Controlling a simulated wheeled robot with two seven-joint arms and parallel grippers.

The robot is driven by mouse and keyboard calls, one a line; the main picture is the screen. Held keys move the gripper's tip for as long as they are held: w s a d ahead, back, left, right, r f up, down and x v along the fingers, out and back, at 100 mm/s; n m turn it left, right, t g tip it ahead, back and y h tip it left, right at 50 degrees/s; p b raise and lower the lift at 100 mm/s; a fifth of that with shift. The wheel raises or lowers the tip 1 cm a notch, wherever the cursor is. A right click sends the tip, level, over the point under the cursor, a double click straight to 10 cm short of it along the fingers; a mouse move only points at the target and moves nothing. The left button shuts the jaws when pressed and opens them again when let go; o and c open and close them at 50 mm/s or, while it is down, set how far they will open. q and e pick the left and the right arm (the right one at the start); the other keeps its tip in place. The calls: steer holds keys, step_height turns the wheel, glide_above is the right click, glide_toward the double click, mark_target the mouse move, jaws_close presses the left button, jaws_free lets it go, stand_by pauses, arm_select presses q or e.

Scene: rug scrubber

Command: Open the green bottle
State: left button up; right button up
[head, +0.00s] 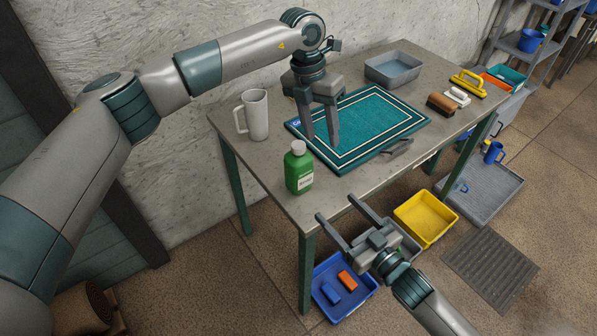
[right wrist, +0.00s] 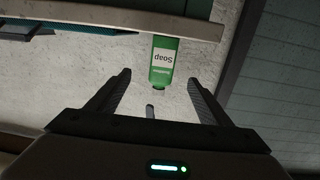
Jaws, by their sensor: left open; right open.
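The green bottle (head: 299,172) with a pale cap (head: 298,147) stands upright near the table's front edge in the head view. In the right wrist view the bottle (right wrist: 162,62) appears upside down, its label reading "Soap", between and beyond the open fingers. My left gripper (head: 321,143) is open and points down over the left part of the teal rug, to the right of and behind the bottle. My right gripper (head: 336,207) is open and empty off the table's front edge, its fingers pointing toward the bottle but apart from it. It also shows in the right wrist view (right wrist: 157,90).
On the table (head: 262,178) are a light mug (head: 256,115), the teal rug (head: 385,115), a grey tray (head: 393,69), a brown brush (head: 440,104) and a yellow-handled tool (head: 468,84). Blue (head: 325,308) and yellow (head: 425,218) bins stand on the floor below my right gripper.

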mark_target(298, 169)
arm_select(q)
steer(key=w+a+r, duration=0.1)
steer(key=a+y, duration=0.1)
steer(key=a, duration=0.1)
steer(key=w+a+r+y, duration=0.1)
steer(key=a, duration=0.1)
steer(key=shift+w+a+r+n+t, duration=0.2)
steer(key=shift+w+r+n+t, duration=0.15)
steer(key=shift+n+t, duration=0.05)
arm_select(e)
steer(key=shift+a+r+y, duration=0.2)
steer(key=shift+r+y, duration=0.15)
steer(key=shift+y, duration=0.05)
arm_select(q)
steer(key=shift+d, duration=0.1)
arm_select(e)
steer(key=shift+w, duration=0.1)
steer(key=x, duration=1.7)
steer(key=shift+w+a, duration=0.1)
